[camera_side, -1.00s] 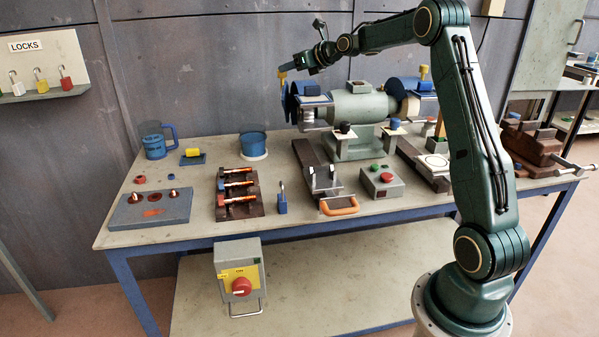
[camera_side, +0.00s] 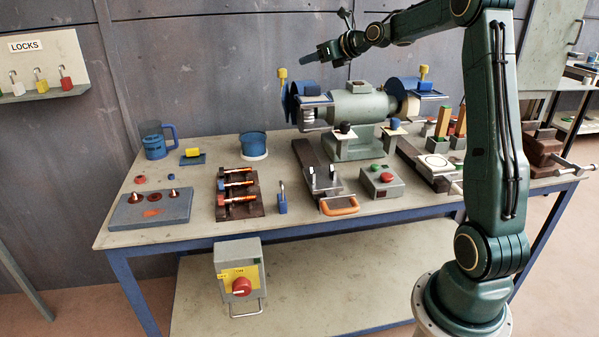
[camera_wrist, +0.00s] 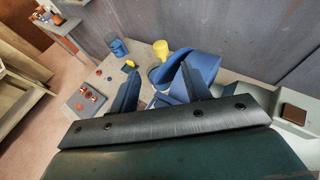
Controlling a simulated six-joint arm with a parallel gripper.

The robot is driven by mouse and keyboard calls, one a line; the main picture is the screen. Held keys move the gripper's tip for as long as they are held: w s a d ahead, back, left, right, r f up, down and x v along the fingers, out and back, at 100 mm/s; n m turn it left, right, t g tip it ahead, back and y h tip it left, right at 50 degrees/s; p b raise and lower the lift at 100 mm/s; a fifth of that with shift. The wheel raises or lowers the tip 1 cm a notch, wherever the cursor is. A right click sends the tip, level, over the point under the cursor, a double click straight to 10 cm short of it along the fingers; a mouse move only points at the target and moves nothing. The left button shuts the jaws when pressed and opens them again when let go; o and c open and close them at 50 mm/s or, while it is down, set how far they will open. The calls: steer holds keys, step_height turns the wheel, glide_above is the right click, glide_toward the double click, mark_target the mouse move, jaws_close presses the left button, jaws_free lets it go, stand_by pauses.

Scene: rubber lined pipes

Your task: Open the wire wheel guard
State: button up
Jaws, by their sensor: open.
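The green bench grinder (camera_side: 358,107) stands at the back of the bench with a blue guard at each end. The left guard (camera_side: 291,100) has a yellow knob (camera_side: 282,74) at its upper left. A greyish wheel (camera_side: 308,117) shows partly beneath it. The right guard (camera_side: 409,85) also has a yellow knob (camera_side: 423,71). I cannot tell for sure which guard covers the wire wheel. My gripper (camera_side: 319,56) is open and empty, above and right of the left knob, apart from it. In the wrist view, a yellow knob (camera_wrist: 159,72) and blue guard (camera_wrist: 206,70) lie beyond my open fingers (camera_wrist: 160,72).
A blue jug (camera_side: 154,143), blue pot (camera_side: 253,145), orange-handled tools (camera_side: 237,185), and a button box (camera_side: 382,181) are on the bench. A red rotary switch (camera_side: 241,286) hangs at its front. The wall is close behind the grinder. The air above the left bench is clear.

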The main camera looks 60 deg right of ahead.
mark_target(284, 69)
steer(key=shift+s+r, duration=0.1)
steer(key=shift+s, duration=0.2)
steer(key=shift+w, duration=0.1)
steer(key=shift+x, duration=6.85)
jaws_close()
